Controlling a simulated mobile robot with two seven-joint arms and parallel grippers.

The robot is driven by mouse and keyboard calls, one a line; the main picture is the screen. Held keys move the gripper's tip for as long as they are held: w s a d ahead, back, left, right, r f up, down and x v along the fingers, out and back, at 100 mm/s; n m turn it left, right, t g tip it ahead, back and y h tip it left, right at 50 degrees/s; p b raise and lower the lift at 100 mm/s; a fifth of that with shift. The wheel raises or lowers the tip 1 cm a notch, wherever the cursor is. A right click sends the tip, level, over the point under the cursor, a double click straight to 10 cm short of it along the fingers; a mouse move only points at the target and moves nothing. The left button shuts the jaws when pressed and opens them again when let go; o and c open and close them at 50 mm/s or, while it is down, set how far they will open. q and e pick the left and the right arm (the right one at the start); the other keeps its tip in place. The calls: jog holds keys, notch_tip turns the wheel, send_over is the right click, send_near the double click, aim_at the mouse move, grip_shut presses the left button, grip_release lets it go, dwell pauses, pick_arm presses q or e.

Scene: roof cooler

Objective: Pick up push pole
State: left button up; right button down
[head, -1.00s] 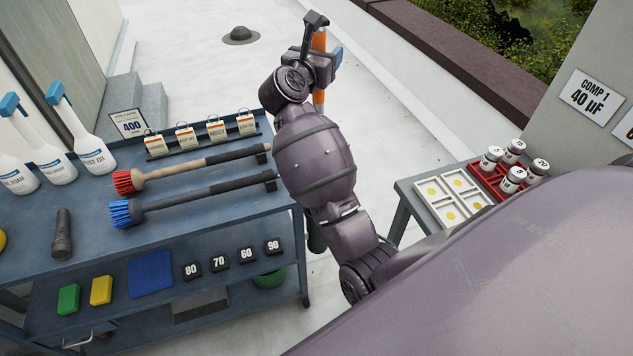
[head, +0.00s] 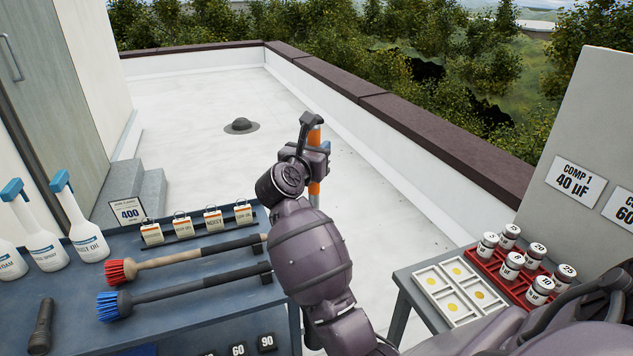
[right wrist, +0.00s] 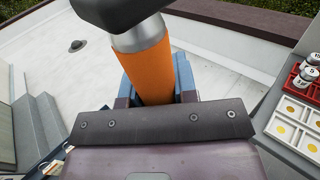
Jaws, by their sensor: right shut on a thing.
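The push pole (head: 315,165) is an upright orange shaft with a dark top piece. In the right wrist view the orange shaft (right wrist: 157,68) has a silver collar and a dark end above it. My right gripper (head: 318,160) is shut around the orange shaft, its blue-grey fingers on both sides of it. The pole's lower end is hidden behind my right arm in the head view. My left gripper is not in view.
A blue cart (head: 200,314) at left holds a red brush (head: 122,271), a blue brush (head: 113,305), spray bottles and tags. A grey table (head: 402,292) at right holds a white tray (head: 440,283) and a red rack (head: 488,268) of jars. Open roof lies beyond.

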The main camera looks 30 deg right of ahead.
notch_tip(320, 180, up, 27)
jog(key=shift+r+b, duration=0.15)
jog(key=shift+b, duration=0.15)
jog(key=shift+r, duration=0.25)
dwell(0.3)
jog(key=shift+f, duration=0.1)
